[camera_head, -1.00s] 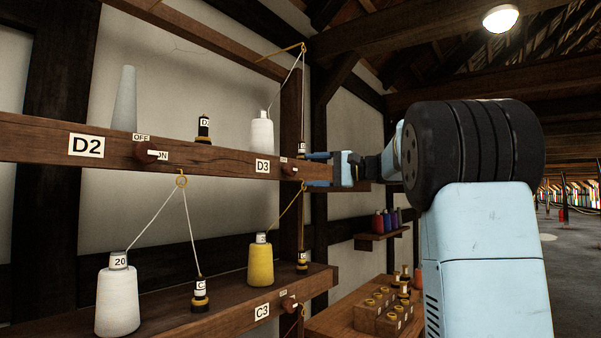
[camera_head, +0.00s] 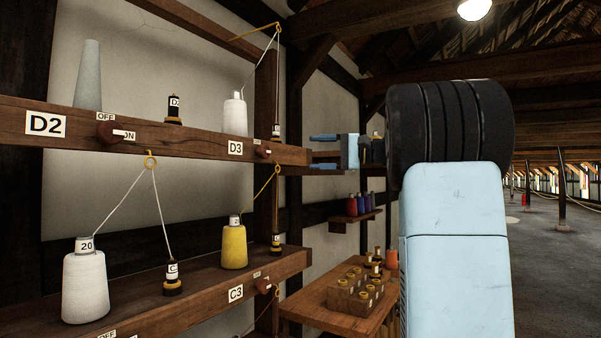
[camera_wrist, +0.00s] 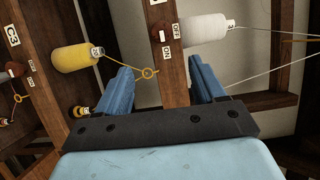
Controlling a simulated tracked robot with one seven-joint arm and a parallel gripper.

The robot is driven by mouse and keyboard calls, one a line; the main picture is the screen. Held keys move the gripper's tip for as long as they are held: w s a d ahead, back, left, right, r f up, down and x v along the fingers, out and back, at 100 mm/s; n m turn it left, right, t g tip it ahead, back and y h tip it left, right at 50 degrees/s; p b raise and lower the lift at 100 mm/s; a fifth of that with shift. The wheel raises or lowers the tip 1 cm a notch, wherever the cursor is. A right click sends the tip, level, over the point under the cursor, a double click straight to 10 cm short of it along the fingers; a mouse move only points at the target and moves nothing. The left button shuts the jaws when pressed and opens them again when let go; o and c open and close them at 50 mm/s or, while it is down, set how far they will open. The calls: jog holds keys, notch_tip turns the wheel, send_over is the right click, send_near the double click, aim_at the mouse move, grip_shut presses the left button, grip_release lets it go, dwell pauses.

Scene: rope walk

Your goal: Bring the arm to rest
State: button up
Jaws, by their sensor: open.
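My gripper (camera_head: 324,153) shows in the head view at the right end of the upper rack beam, its two blue fingers apart and pointing left. In the wrist view my gripper (camera_wrist: 158,90) is open, with nothing between the fingertips that I can see it hold. The D3 beam end (camera_wrist: 172,75) shows beyond the gap between the fingers. I cannot tell how far the fingers are from it. My light blue arm and black-banded joint fill the right of the head view.
The upper beam (camera_head: 190,140) carries a white cone (camera_head: 235,117) and a D3 switch (camera_head: 262,152). A yellow cone (camera_head: 234,247) stands on the lower shelf (camera_head: 200,290). A wooden table (camera_head: 320,315) holds a bobbin block (camera_head: 355,293). Open floor (camera_head: 555,265) lies to the right.

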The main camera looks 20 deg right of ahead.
jog(key=shift+a, duration=0.1)
jog(key=s+a+f+g+h, duration=0.4)
jog(key=s+a+f+h, duration=0.2)
jog(key=s+a+f, duration=0.8)
jog(key=s+d+f+n+h, duration=0.1)
jog(key=s+f+n+h, duration=0.5)
jog(key=s+f, duration=1)
notch_tip(320, 180, down, 4)
jog(key=h, duration=0.3)
jog(key=shift+s+n, duration=0.25)
jog(key=shift+n, duration=0.05)
jog(key=shift+d+f, duration=0.1)
